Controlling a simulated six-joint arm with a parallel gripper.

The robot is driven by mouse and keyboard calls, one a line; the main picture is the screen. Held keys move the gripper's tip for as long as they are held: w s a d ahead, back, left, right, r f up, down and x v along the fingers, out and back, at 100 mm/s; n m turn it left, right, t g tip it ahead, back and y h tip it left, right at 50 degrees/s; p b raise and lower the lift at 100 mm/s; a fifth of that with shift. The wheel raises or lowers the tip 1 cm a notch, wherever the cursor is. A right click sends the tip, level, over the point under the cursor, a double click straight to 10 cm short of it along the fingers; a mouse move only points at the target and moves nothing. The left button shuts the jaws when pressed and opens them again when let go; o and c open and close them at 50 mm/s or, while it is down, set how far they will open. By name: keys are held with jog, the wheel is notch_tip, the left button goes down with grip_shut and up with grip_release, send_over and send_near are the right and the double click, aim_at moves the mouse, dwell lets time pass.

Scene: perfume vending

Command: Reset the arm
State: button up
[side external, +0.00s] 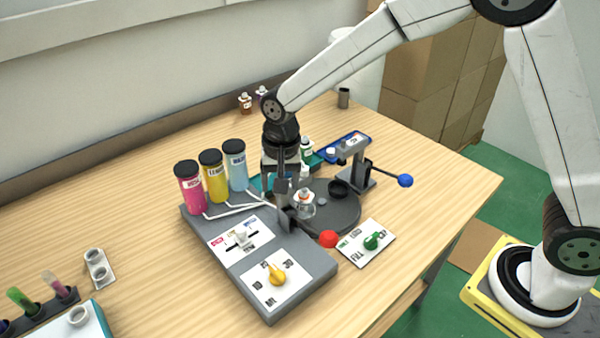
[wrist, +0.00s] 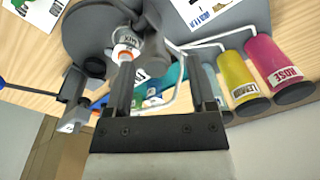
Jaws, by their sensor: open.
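My gripper (side external: 284,198) points down over the dispenser machine, beside the round dark turntable (side external: 345,215). A small clear bottle (side external: 305,206) stands on the turntable, just right of my gripper. In the wrist view my gripper (wrist: 158,55) has its two dark fingers spread wide with nothing held between them. The bottle (wrist: 126,48) shows near the tip of the left finger; whether they touch cannot be told.
Pink (side external: 190,188), yellow (side external: 215,176) and light blue (side external: 237,167) cylinders with thin pipes stand left of my gripper. A press with a blue-knobbed lever (side external: 405,181) stands at right. A grey control panel (side external: 300,292) with a yellow knob is in front. Table is clear at far right.

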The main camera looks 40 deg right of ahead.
jog(key=s+d+n+t, duration=0.1)
jog(key=s+d+n, duration=0.5)
jog(key=s+d, duration=0.8)
jog(key=shift+s+d+r+t, duration=0.15)
jog(key=shift+s+d+t, duration=0.2)
jog(key=shift+s, duration=0.75)
